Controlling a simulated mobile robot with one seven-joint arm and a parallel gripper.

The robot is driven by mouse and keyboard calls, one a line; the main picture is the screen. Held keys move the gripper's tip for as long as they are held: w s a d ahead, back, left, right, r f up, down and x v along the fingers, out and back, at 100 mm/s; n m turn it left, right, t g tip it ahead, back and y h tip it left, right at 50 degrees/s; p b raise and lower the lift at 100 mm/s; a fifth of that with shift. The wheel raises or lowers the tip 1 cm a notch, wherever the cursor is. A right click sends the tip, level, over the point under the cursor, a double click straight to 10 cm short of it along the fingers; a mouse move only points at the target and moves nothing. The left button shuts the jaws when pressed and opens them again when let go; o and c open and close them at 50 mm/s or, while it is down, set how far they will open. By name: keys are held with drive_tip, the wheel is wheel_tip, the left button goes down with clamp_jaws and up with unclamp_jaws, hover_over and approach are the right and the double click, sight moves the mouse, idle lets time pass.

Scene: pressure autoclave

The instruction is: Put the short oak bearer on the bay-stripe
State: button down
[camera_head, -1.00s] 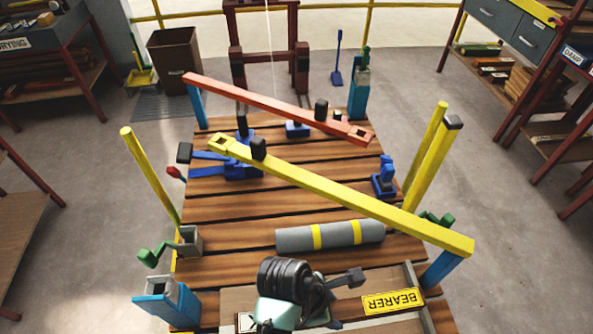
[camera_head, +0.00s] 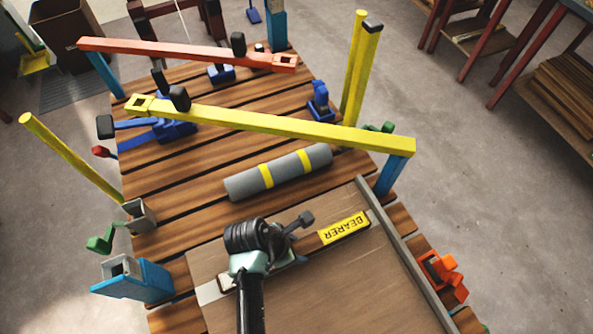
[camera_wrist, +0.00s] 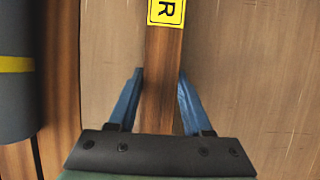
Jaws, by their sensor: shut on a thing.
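The short oak bearer (camera_head: 308,247) is a brown wooden bar with a yellow BEARER label. It lies low over or on a pale board at the near end of the slatted deck; I cannot tell if it touches. My gripper (camera_wrist: 160,75) is shut on the bearer (camera_wrist: 162,100), with a blue finger along each side, close behind the label. In the head view my gripper (camera_head: 290,262) is largely hidden by my dark wrist. A white strip (camera_head: 211,292) shows at the bearer's left end; I cannot tell if it is the bay-stripe.
A grey roll with yellow bands (camera_head: 280,172) lies just beyond the bearer. A yellow bar (camera_head: 290,125) and a red bar (camera_head: 180,52) cross the deck. A grey rail (camera_head: 400,250) edges the board at right. The board's near right part is clear.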

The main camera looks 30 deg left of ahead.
drive_tip(key=shift+c, duration=1.6)
unclamp_jaws()
drive_tip(key=shift+f, duration=0.1)
